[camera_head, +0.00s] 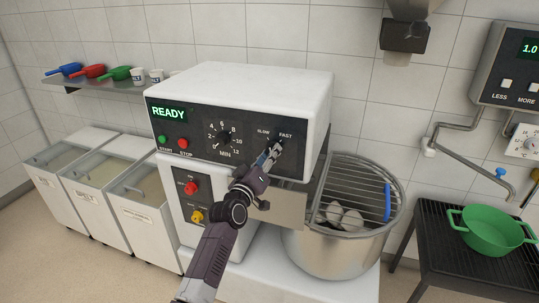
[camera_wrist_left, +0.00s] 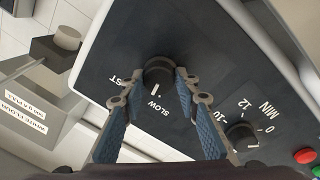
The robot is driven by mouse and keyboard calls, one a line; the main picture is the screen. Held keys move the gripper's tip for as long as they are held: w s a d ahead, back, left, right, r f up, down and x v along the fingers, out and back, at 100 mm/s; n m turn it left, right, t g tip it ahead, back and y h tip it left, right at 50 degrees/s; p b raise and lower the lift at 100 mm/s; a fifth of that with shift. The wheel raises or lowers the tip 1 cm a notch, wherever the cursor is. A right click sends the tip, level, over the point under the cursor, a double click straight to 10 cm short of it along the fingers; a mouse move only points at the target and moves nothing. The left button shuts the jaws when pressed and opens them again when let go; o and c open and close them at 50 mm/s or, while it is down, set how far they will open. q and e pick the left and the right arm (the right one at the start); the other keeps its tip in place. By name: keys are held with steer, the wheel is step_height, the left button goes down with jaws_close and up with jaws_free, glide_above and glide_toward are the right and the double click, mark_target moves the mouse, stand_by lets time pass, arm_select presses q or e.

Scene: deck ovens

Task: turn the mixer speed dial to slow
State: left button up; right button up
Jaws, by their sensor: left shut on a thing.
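The mixer speed dial (camera_wrist_left: 158,73) is a round black knob on the dark panel (camera_wrist_left: 205,50). In the left wrist view a small pale mark on it appears to face the SLOW label (camera_wrist_left: 152,104). The FAST label (camera_wrist_left: 120,80) is partly covered by a finger. My left gripper (camera_wrist_left: 158,84) has its two blue-padded fingers on either side of the dial and is shut on it. In the head view my left gripper (camera_head: 275,150) is at the panel's right part, under the SLOW and FAST labels, and mostly hides the dial. My right gripper is in neither view.
The timer dial (camera_head: 224,138) is left of the speed dial, with the green start button (camera_head: 162,140) and red stop button (camera_head: 183,143) beyond. The display (camera_head: 169,113) reads READY. Below right is the mixer bowl (camera_head: 335,250) under its wire guard. A green pot (camera_head: 492,232) stands far right.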

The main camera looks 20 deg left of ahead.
arm_select(q)
steer(key=shift+n+y, duration=0.3)
steer(key=shift+n, duration=2.1)
steer(key=shift+f, duration=0.1)
steer(key=o, duration=1.2)
steer(key=shift+c, duration=0.2)
steer(key=s, duration=1.2)
steer(key=shift+a+f, duration=0.35)
steer(key=shift+f, duration=0.05)
